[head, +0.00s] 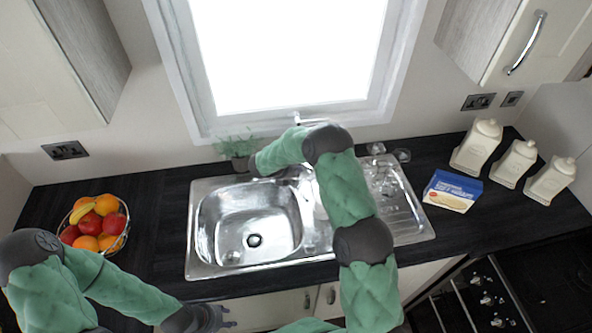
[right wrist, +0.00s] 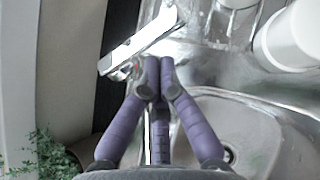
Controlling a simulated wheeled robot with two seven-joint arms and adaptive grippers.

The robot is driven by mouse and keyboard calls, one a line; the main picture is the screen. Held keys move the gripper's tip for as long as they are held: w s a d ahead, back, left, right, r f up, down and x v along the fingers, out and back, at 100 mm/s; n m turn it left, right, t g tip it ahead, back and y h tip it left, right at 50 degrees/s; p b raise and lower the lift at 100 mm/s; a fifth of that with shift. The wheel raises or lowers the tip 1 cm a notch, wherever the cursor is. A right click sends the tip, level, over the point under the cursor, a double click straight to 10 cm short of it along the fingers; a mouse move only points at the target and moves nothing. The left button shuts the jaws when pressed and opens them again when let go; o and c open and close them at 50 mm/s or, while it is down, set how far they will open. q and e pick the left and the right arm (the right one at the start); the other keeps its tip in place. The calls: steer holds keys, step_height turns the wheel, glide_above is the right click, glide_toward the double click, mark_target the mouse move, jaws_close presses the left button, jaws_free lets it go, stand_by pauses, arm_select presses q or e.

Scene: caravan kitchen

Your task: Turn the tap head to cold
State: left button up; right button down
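The chrome tap head with its flat lever (right wrist: 142,42) shows in the right wrist view, at the back edge of the sink. In the head view my right arm hides most of the tap. My right gripper (right wrist: 158,72) has its purple fingers drawn together, tips side by side just below the lever. I see nothing held between them, and cannot tell whether they touch the tap. In the head view the right fingers are hidden. My left gripper (head: 222,316) is low, in front of the cupboard fronts; its finger opening is unclear.
The steel sink (head: 205,262) lies under my right arm. A white round object (right wrist: 292,38) stands on the drainer. A plant (head: 236,147) is left of the tap area. A fruit bowl (head: 112,250), blue-white box (head: 452,190) and white canisters (head: 476,146) stand on the worktop.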

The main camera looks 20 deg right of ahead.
arm_select(q)
steer(key=shift+f, duration=0.1)
arm_select(e)
steer(key=shift+d, duration=0.1)
arm_select(q)
steer(key=shift+f+b, duration=0.75)
steer(key=shift+b, duration=0.1)
arm_select(e)
steer(key=shift+w+d+n+t+y, duration=0.1)
steer(key=shift+d+n+t+y, duration=0.2)
steer(key=shift+d+n+t, duration=0.3)
